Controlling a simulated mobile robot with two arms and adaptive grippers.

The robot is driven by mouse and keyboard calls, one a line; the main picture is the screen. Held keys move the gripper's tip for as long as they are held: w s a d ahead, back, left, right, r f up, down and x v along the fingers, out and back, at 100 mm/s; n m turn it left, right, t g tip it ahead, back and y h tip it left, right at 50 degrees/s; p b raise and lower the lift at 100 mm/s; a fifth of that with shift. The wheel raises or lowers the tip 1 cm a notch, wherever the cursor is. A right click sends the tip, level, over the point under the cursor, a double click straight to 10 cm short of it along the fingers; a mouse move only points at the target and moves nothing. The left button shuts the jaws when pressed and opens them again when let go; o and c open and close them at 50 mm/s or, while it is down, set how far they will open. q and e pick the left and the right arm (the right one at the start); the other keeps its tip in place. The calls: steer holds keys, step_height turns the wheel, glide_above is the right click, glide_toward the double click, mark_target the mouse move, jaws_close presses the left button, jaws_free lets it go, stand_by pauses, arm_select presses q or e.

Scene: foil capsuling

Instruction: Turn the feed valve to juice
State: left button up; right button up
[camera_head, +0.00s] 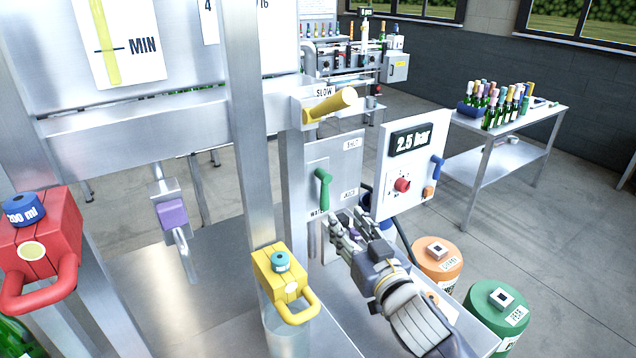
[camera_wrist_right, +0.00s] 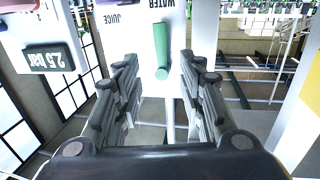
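The green feed valve handle (camera_head: 323,190) sits on a grey panel (camera_head: 345,165). In the head view it hangs roughly straight down, its lower end close to the WATER label (camera_head: 317,212). The JUICE label (camera_head: 349,193) is to its right. My right gripper (camera_head: 350,230) is open and empty, just below and right of the handle. In the right wrist view the green handle (camera_wrist_right: 162,55) shows beyond and between the spread fingers (camera_wrist_right: 162,90), apart from them, with the WATER and JUICE lettering upside down. My left gripper is not in view.
A white control box (camera_head: 412,165) with a 2.5 bar display and red knob stands right of the panel. A yellow lever (camera_head: 330,106) marked SLOW is above. Orange (camera_head: 437,262) and green (camera_head: 497,312) containers stand at lower right. A yellow valve (camera_head: 280,275) is left of my gripper.

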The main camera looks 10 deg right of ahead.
mark_target(326, 193)
steer(key=w, duration=0.3)
steer(key=w+a+p, duration=0.1)
steer(key=w, duration=0.1)
steer(key=w+p, duration=0.1)
steer(key=w, duration=0.2)
steer(key=shift+w+a+r, duration=0.3)
steer(key=shift+a+r, duration=0.1)
steer(key=shift+w+a+p, duration=0.2)
steer(key=shift+w+p, duration=0.25)
steer(key=shift+w, duration=0.55)
steer(key=shift+w+f, duration=0.1)
steer(key=shift+w, duration=0.05)
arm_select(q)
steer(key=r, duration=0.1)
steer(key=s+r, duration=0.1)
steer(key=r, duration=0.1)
arm_select(e)
jaws_close()
